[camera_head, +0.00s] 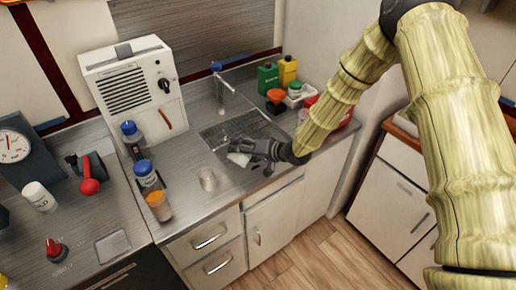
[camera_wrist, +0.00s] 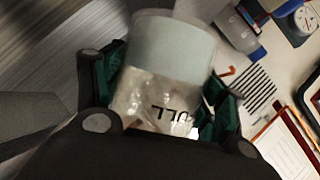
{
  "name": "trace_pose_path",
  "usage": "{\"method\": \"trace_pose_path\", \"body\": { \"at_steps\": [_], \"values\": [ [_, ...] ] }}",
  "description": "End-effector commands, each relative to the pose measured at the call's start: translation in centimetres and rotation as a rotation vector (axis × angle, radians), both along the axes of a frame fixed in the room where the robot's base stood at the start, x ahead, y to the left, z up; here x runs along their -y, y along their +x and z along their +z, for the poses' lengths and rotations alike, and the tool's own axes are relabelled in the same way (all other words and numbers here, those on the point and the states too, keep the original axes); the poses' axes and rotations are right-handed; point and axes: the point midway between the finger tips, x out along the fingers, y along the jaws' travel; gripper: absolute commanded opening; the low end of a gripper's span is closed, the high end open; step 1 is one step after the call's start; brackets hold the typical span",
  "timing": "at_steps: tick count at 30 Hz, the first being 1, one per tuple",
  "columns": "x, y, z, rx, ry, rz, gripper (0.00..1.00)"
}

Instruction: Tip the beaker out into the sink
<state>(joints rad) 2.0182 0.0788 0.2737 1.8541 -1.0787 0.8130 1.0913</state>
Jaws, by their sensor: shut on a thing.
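The beaker (camera_wrist: 165,75) is clear, with a pale blue-green band inside and dark lettering on its side. It sits between the green pads of my gripper (camera_wrist: 162,100), which is shut on it. In the head view my gripper (camera_head: 262,150) reaches in from the right, and the beaker (camera_head: 240,158) shows small and pale at its tip, partly hidden by the fingers. The beaker is by the front edge of the sink (camera_head: 226,133); whether it is over the basin, and how far it tilts, I cannot tell.
A second clear beaker (camera_head: 207,179) stands on the counter in front. A blue-handled tap (camera_head: 222,90) stands behind the sink. Green (camera_head: 267,79) and yellow (camera_head: 288,71) containers stand at the back right. Blue-capped bottles (camera_head: 147,176) and a white box (camera_head: 132,92) stand left.

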Motion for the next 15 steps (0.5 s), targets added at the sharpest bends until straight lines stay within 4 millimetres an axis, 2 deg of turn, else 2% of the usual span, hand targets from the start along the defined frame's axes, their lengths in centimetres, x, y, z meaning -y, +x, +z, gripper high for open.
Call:
{"method": "trace_pose_path", "body": {
  "at_steps": [15],
  "values": [
    [-0.06,0.05,-0.22,-0.054,0.045,0.001,0.41]
  ]
}}
